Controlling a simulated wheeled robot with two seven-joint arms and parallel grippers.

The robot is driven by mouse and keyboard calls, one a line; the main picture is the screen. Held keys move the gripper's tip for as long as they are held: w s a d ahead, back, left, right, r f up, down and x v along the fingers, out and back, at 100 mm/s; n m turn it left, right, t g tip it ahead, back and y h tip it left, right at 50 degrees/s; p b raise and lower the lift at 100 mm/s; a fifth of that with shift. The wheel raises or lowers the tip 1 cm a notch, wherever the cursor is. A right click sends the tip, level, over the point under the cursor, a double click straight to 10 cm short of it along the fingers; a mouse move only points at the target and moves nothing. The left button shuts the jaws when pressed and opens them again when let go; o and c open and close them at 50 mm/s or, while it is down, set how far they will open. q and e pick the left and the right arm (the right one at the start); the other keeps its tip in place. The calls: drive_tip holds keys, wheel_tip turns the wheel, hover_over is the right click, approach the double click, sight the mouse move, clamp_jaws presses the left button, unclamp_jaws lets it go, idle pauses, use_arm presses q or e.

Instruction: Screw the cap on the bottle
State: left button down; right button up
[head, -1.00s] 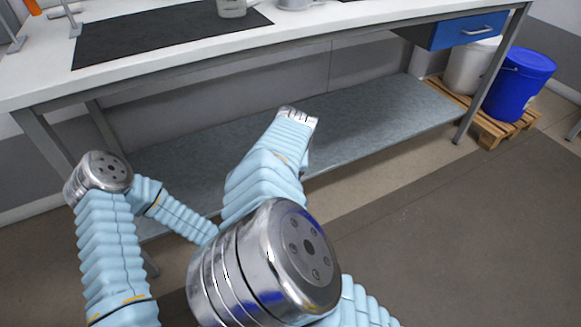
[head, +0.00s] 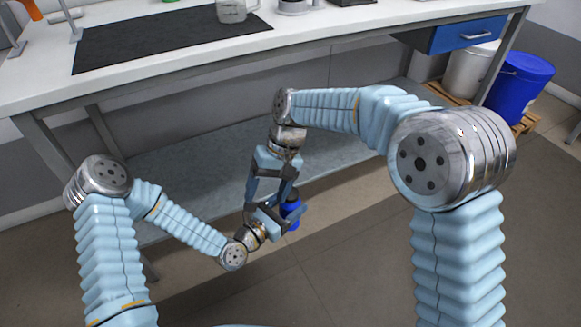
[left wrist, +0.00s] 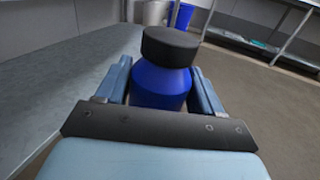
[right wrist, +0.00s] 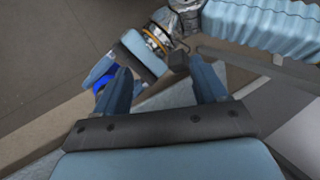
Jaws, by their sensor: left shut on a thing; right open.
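The blue bottle (left wrist: 160,86) stands between the fingers of my left gripper (left wrist: 163,92), which is shut on it. The black cap (left wrist: 170,46) sits on top of the bottle; I cannot tell whether its thread is engaged. In the head view the bottle (head: 293,214) is held in front of the bench, partly hidden by the grippers. My right gripper (head: 266,194) is open and points down close to the left one. In the right wrist view its fingers are apart and empty, and the bottle (right wrist: 103,81) shows beyond the left-hand finger, mostly covered. The cap is not clear there.
The white bench (head: 330,28) with a black mat (head: 150,42) and a beaker (head: 236,11) lies beyond. Its grey lower shelf (head: 190,172) is behind the grippers. A blue bucket (head: 519,88) and a white one (head: 470,70) stand at right. The floor in front is free.

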drive_tip(key=n, duration=0.4)
drive_tip(key=n+t+h, duration=0.3)
drive_tip(key=n, duration=1.5)
hover_over(290, 209)
drive_tip(key=w, duration=0.2)
drive_tip(key=shift+s+a+r, duration=0.1)
drive_tip(key=shift+a+r, duration=0.1)
drive_tip(key=shift+r, duration=0.2)
drive_tip(key=shift+w+d+r+n, duration=0.15)
drive_tip(key=shift+w+n, duration=0.1)
drive_tip(key=shift+n, duration=0.35)
drive_tip(key=shift+w+d+r+n, duration=0.1)
drive_tip(key=shift+w+n, duration=0.1)
drive_tip(key=shift+n, duration=0.4)
drive_tip(key=shift+a+f, duration=0.1)
drive_tip(key=shift+f, duration=3.95)
drive_tip(key=shift+c, duration=0.4)
